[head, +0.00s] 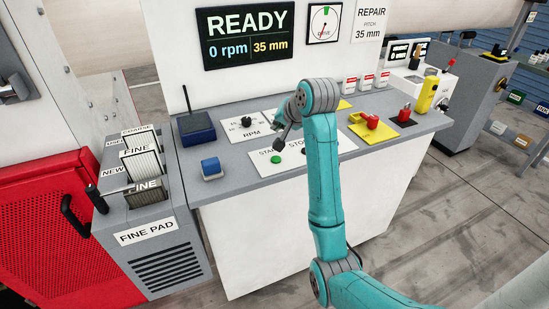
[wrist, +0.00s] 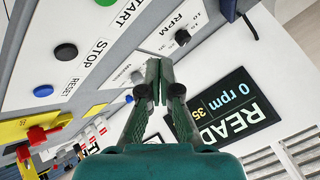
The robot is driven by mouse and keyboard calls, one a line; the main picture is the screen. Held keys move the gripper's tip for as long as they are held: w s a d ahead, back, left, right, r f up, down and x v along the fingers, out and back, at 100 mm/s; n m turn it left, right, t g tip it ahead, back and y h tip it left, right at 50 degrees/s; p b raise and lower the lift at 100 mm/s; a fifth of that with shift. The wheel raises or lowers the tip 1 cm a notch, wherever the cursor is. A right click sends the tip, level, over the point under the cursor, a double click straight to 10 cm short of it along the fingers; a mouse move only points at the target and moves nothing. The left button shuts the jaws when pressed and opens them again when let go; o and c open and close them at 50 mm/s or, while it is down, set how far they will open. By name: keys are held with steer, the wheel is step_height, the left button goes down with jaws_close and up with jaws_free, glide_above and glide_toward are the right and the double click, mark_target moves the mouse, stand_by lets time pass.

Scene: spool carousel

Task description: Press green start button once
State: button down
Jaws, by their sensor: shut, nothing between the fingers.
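The green start button (head: 276,159) sits on a white label plate (head: 262,167) marked START on the grey console top. It also shows in the wrist view at the top edge, partly cut off (wrist: 105,3). My gripper (head: 279,145) is shut and empty, held over the console close to the green button in the head view. In the wrist view its closed fingertips (wrist: 159,69) lie apart from the button. The black stop button (wrist: 65,52) is beside the start button, with a blue reset button (wrist: 43,90) beyond it. My arm hides part of this row in the head view.
The display (head: 248,36) reads READY, 0 rpm, 35 mm. An RPM knob (head: 246,122) stands behind the buttons. A dark blue box with an antenna (head: 197,128) and a blue block (head: 211,168) are to the left. Red-handled yellow fixtures (head: 371,123) stand right.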

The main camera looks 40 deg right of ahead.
mark_target(277, 159)
steer(key=shift+f, duration=4.45)
steer(key=shift+f, duration=0.35)
steer(key=shift+f, duration=0.4)
steer(key=shift+r, duration=0.8)
steer(key=shift+r, duration=2.5)
